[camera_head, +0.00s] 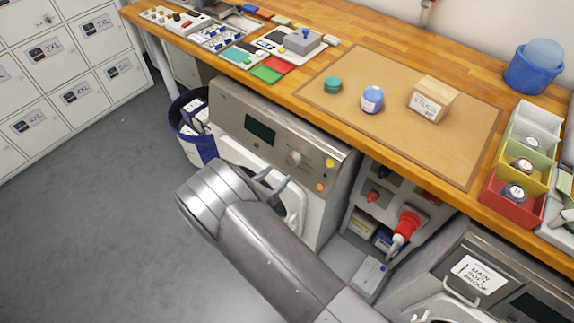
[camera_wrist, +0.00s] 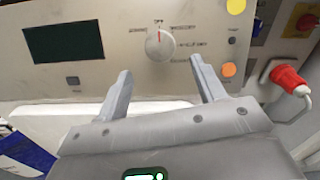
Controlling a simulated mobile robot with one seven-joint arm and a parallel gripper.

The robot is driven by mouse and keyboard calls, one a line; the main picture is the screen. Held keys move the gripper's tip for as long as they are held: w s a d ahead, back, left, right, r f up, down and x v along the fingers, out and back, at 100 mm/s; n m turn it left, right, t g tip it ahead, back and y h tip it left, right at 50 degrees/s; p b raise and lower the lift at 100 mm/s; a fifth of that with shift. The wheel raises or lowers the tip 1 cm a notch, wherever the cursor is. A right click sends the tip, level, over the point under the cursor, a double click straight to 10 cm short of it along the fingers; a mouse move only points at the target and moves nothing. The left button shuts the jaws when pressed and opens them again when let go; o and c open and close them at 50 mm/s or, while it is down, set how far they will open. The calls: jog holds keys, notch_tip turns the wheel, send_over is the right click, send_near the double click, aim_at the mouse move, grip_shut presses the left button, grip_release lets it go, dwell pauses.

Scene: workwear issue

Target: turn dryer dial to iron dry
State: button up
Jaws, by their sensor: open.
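The dryer (camera_head: 276,146) stands under the wooden counter, its panel holding a dark display (camera_wrist: 63,43) and a round silver dial (camera_wrist: 160,45). The dial's red pointer mark points up, towards a label that seems to read "off". Other labels around the dial are too small to read surely. The dial also shows in the head view (camera_head: 294,158). My gripper (camera_wrist: 159,77) is open and empty, its two fingers just below the dial in the wrist view, one to each side and apart from it. In the head view my gripper (camera_head: 273,178) is partly hidden by my arm.
Yellow (camera_wrist: 236,6) and orange (camera_wrist: 228,70) round spots sit on the panel, right of the dial. A red plug (camera_head: 408,223) sticks out on the right. A blue bin (camera_head: 193,128) stands left of the dryer. The counter edge (camera_head: 330,126) overhangs above.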

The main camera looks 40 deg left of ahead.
aim_at(290, 163)
jog(key=w, duration=0.5)
jog(key=shift+w, duration=0.4)
jog(key=shift+c, duration=0.3)
jog(key=c, duration=0.9)
